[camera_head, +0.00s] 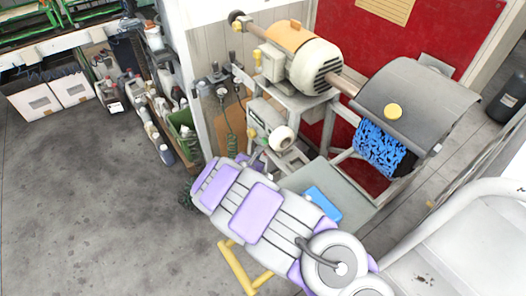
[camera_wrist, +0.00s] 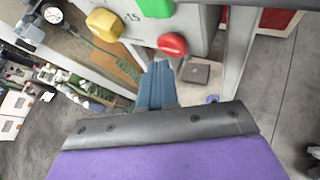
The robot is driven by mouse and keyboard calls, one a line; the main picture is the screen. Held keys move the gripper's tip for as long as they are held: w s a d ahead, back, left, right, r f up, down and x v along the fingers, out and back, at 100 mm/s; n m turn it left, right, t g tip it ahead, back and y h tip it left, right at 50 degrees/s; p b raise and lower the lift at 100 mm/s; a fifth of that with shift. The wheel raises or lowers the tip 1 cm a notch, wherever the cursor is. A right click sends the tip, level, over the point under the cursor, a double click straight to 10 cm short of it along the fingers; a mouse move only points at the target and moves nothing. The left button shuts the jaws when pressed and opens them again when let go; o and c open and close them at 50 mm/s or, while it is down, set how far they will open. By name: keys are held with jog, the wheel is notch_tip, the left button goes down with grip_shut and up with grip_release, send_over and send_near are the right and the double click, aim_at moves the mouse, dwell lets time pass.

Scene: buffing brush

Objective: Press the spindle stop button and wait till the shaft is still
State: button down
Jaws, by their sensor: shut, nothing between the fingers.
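In the wrist view a red round button (camera_wrist: 172,44) sits at the lower edge of a grey control box (camera_wrist: 133,45), below a green button (camera_wrist: 156,8). A yellow knob (camera_wrist: 105,24) is to their left. My gripper (camera_wrist: 160,66) is shut and empty, its blue-grey fingers pointing up at the box. The tips appear just below and left of the red button; contact cannot be told. In the head view the steel shaft (camera_head: 343,85) runs from the cream motor (camera_head: 314,67) to the blue brush (camera_head: 380,150) under a grey hood (camera_head: 418,92). Whether the shaft turns cannot be told.
A grey machine post (camera_wrist: 235,50) stands right of the button. A blue item (camera_head: 323,203) lies on the machine's base. Shelves with bottles (camera_head: 160,120) and white boxes (camera_head: 70,88) are at the left. The floor (camera_head: 90,210) at lower left is clear.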

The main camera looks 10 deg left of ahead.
jog(key=shift+s+a, duration=0.1)
jog(key=shift+s, duration=0.1)
jog(key=shift+s+a+p, duration=1.45)
jog(key=shift+s+a, duration=0.15)
jog(key=shift+s, duration=0.25)
